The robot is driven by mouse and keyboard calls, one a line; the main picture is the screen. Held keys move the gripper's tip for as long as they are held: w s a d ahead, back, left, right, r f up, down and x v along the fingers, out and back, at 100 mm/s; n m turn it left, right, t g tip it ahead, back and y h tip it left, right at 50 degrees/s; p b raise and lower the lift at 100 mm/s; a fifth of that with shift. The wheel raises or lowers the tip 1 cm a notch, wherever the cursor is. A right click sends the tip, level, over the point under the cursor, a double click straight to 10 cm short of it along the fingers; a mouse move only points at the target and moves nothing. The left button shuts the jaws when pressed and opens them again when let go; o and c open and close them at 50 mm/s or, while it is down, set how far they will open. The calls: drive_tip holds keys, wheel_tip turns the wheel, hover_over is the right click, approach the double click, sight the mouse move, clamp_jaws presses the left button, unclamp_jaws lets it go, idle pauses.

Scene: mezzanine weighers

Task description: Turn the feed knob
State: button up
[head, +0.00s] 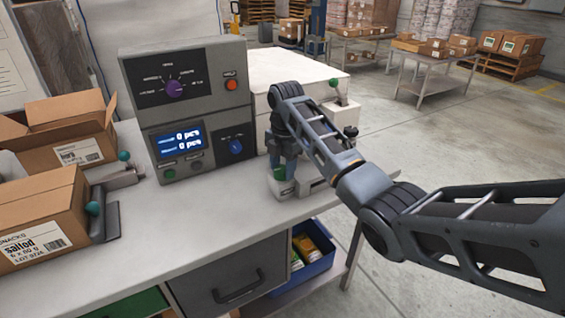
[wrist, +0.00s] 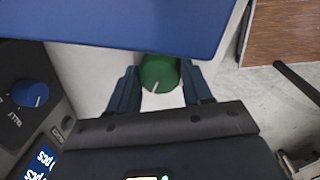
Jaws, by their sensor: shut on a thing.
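A round green knob (wrist: 158,72) with a pale pointer line sits between the two fingers of my gripper (wrist: 160,90) in the wrist view. My gripper is shut on this knob. In the head view my gripper (head: 284,165) points down at a small pale unit on the bench, and a bit of the green knob (head: 280,173) shows there. The rest of it is hidden by my gripper. I cannot read a label that names it the feed knob. A purple knob (head: 174,89) and a blue knob (head: 236,146) are on the grey control box (head: 205,62).
A red button (head: 231,85) and a lit display (head: 178,140) are on the control box. A green-topped lever (head: 335,90) stands behind my gripper. Cartons (head: 45,215) fill the left of the bench (head: 215,215). A blue surface (wrist: 130,22) spans the top of the wrist view.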

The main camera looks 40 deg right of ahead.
drive_tip(key=m, duration=0.3)
drive_tip(key=shift+m, duration=0.4)
drive_tip(key=m, duration=0.3)
drive_tip(key=shift+a+m, duration=0.1)
drive_tip(key=shift+m, duration=0.2)
drive_tip(key=m, duration=0.3)
drive_tip(key=shift+m, duration=0.4)
drive_tip(key=m, duration=0.4)
drive_tip(key=shift+a+h, duration=0.1)
drive_tip(key=shift+h, duration=0.2)
drive_tip(key=m, duration=0.4)
drive_tip(key=shift+g, duration=0.3)
drive_tip(key=m, duration=0.4)
drive_tip(key=shift+m, duration=0.3)
drive_tip(key=m, duration=0.3)
drive_tip(key=shift+w+m, duration=0.1)
drive_tip(key=shift+m, duration=0.2)
drive_tip(key=shift+m+g, duration=0.3)
drive_tip(key=shift+m, duration=1.6)
